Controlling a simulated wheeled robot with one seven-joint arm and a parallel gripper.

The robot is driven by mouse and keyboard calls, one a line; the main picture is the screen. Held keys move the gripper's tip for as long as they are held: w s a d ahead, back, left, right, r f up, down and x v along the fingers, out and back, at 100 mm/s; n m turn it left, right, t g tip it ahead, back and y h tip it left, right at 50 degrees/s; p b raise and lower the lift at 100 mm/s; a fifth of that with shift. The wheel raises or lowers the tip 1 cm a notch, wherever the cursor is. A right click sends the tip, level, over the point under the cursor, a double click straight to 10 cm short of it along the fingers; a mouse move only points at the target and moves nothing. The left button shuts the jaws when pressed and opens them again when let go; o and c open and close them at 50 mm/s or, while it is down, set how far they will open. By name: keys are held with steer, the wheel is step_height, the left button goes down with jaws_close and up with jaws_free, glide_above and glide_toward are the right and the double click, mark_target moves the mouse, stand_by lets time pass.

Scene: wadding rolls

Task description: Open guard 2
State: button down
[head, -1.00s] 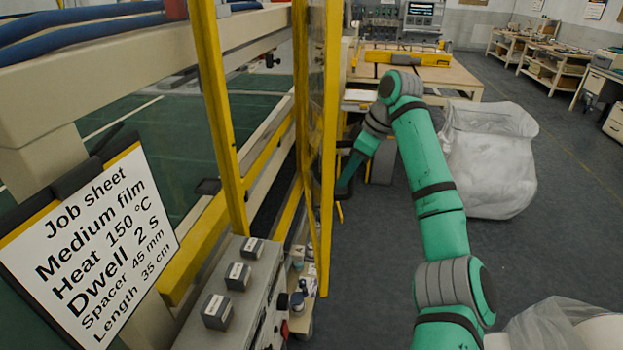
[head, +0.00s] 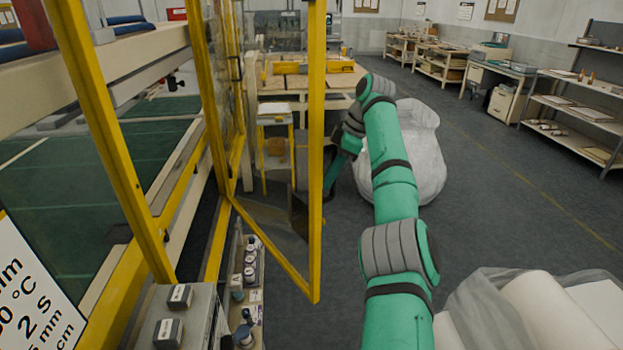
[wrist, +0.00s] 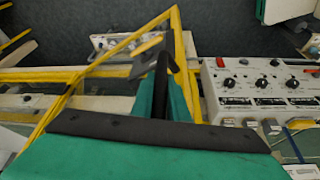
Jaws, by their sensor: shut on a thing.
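A yellow-framed clear guard (head: 316,150) stands swung out from the machine side, at an angle over the floor. Its outer post and sloping lower rail show in the head view. No number is readable on it, so I cannot tell from a label that it is guard 2. The wrist view shows its yellow frame (wrist: 182,45) just beyond my fingers. My gripper (wrist: 160,72) is shut at this guard, around a dark handle-like part that the fingers mostly hide. In the head view the fingers are partly behind the outer post.
A grey control box (head: 176,318) and a small shelf of jars (head: 250,275) stand below the guard. A job sheet (head: 35,285) hangs at left. A wrapped white bundle (head: 410,165) is beyond my arm; white rolls (head: 555,315) lie at lower right. The floor between is clear.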

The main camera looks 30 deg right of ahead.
steer(key=shift+s+d, duration=0.2)
steer(key=shift+d, duration=0.8)
steer(key=c, duration=1.7)
jaws_free()
steer(key=shift+s, duration=0.1)
steer(key=shift+a+r, duration=0.1)
steer(key=shift+a, duration=0.1)
steer(key=shift+r, duration=0.3)
step_height(320, 180, up, 2)
steer(key=shift+r, duration=0.2)
steer(key=s+a+r, duration=0.2)
steer(key=s+r, duration=0.1)
steer(key=s, duration=0.1)
steer(key=s+a+r, duration=0.2)
steer(key=s+r, duration=0.1)
steer(key=s, duration=0.1)
steer(key=s+a+r, duration=0.2)
steer(key=s+r, duration=0.2)
steer(key=shift+s+a, duration=0.1)
steer(key=shift+a, duration=0.25)
